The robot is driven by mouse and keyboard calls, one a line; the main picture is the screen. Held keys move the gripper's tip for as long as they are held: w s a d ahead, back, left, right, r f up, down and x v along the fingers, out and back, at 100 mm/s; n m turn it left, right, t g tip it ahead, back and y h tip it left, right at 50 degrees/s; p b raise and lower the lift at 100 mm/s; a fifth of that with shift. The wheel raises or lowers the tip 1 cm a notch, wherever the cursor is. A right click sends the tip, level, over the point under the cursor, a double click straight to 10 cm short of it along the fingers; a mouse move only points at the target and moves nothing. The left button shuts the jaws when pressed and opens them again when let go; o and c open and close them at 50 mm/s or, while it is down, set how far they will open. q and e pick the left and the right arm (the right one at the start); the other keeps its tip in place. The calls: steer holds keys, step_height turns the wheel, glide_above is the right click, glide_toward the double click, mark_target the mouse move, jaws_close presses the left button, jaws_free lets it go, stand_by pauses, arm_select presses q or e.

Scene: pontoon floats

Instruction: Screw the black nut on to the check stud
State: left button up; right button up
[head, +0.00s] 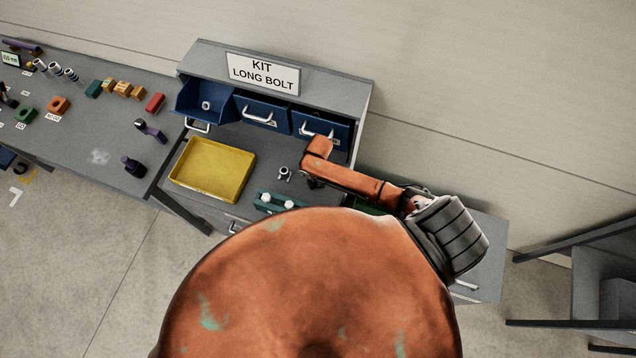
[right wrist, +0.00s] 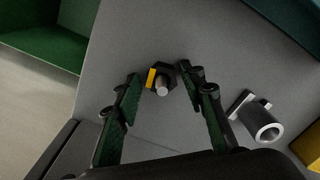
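A dark hexagonal nut (right wrist: 171,73) with a yellow mark on one side sits between my right gripper's fingers in the right wrist view. A grey round stud end (right wrist: 162,89) shows at its middle; how far the nut is threaded on it cannot be told. My right gripper (right wrist: 160,74) is open, one finger on each side of the nut, with a visible gap on the left; the right fingertip is close to it. In the head view my right gripper (head: 314,182) is low over the bench and hides the nut. My left gripper is not in view.
A silver hollow cylinder on a bracket (right wrist: 265,127) stands beside the gripper, also in the head view (head: 284,174). Blue drawers (head: 262,113) stand behind.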

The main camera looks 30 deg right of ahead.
steer(key=shift+w+a+r, duration=0.1)
steer(key=shift+r, duration=2.95)
step_height(320, 180, up, 12)
